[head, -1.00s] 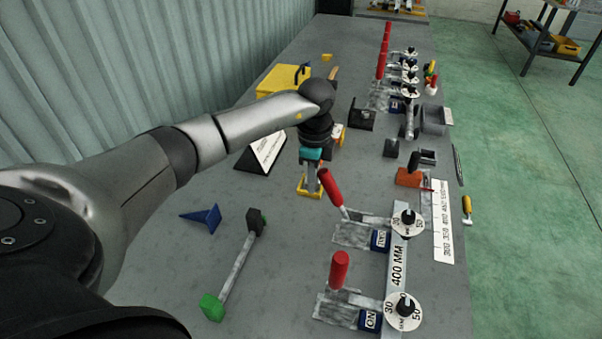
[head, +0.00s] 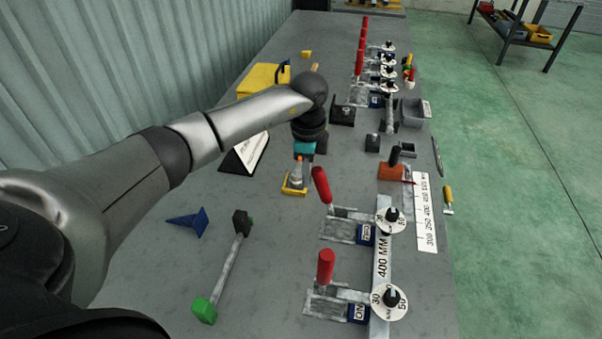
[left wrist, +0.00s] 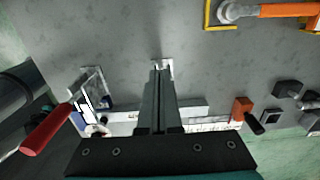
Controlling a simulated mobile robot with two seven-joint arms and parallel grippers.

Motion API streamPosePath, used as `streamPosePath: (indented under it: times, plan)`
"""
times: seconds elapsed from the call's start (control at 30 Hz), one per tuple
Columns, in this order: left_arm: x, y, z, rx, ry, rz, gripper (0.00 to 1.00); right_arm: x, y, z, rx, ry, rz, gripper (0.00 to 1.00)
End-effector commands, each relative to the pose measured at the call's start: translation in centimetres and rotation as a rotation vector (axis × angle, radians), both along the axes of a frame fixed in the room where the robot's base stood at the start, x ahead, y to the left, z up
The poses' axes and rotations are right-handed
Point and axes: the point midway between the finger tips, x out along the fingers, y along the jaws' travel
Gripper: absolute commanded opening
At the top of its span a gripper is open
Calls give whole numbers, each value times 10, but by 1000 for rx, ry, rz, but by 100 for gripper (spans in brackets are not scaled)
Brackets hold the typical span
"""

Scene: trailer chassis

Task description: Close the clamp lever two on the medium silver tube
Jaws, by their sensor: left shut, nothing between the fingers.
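The silver tube (head: 381,264) marked 400 MM lies in the near fixture and also shows in the left wrist view (left wrist: 190,112). Two clamps with red levers stand along its left side. The farther red lever (head: 320,185) stands up, leaning left; the nearer red lever (head: 325,267) stands nearly upright. One red lever (left wrist: 45,132) shows at left in the wrist view; I cannot tell which. My left gripper (head: 297,182) is shut and empty, pointing down, just left of and beyond the farther lever, apparently apart from it. Its closed fingers (left wrist: 158,75) fill the wrist view's middle. My right gripper is out of view.
A yellow bracket (head: 294,191) lies under my left gripper. A blue cone (head: 187,222) and a bar with a green end (head: 205,309) lie on the near left. An orange block (head: 391,172) and a scale plate (head: 426,215) are at right. More clamps with red levers stand farther back.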

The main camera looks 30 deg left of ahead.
Motion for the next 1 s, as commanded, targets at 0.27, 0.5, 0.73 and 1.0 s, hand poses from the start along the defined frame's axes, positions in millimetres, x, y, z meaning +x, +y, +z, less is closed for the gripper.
streamPosePath:
  times: [0.27,0.5,0.73,1.0]
  plan:
    - [5,-16,6,-2,-1,-1,0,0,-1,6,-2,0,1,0]
    - [6,-18,6,-4,-2,-2,0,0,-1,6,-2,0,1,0]
    - [7,-21,6,-5,-3,-4,0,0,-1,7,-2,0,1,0]
    - [10,-33,7,-4,-1,-3,0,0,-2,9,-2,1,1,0]
